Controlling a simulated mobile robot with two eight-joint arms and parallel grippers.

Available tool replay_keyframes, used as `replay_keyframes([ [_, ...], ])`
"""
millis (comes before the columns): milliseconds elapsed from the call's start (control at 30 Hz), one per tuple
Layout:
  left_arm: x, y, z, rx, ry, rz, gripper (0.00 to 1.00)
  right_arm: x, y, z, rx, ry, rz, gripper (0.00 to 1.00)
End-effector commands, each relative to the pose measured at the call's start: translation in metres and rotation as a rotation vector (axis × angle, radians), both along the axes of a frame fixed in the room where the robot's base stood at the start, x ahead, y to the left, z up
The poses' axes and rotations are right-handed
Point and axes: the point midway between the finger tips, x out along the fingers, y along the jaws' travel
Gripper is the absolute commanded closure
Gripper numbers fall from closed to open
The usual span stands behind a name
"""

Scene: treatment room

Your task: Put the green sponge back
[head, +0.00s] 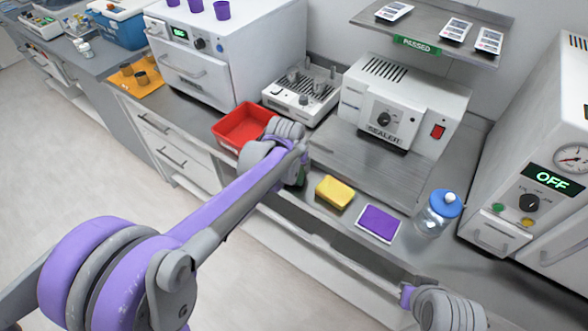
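A small sliver of green, likely the green sponge (301,178), shows at the end of my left arm, right of the red tray (224,138). Most of it is hidden behind my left gripper (297,168). The gripper is right at the green piece, but the wrist covers the fingers, so I cannot tell whether they are closed on it. A yellow sponge (335,192) lies on the counter just to the right. My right gripper (406,294) is at the bottom right, low in front of the counter; its fingers cannot be made out.
A purple pad with a pale border (380,222) and a blue-lidded jar (437,214) stand right of the yellow sponge. The sealer (395,110) stands behind them. A white device marked OFF (540,170) fills the right end. Narrow counter gaps separate the front items.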

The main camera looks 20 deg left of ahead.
Motion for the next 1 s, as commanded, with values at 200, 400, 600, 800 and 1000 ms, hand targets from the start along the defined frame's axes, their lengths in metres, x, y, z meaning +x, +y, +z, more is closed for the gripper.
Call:
replay_keyframes([
  [200,0.0,0.0,-0.016,0.0,0.0,0.0,0.82,-0.001,0.0,-0.002,0.0,0.001,0.0,1.0],
  [400,0.0,0.0,-0.016,0.0,0.0,0.0,0.82,-0.001,0.0,-0.002,0.0,0.001,0.0,1.0],
  [600,0.0,0.0,-0.018,0.0,0.0,0.0,0.03,-0.001,0.0,-0.004,0.0,0.002,0.0,1.0],
  [800,0.0,0.0,-0.018,0.0,0.0,0.0,0.0,-0.001,0.0,-0.004,0.0,0.002,0.0,1.0],
  [1000,-0.003,0.0,-0.007,0.0,0.0,0.0,0.0,0.0,0.0,0.0,0.0,0.0,0.0,1.0],
])
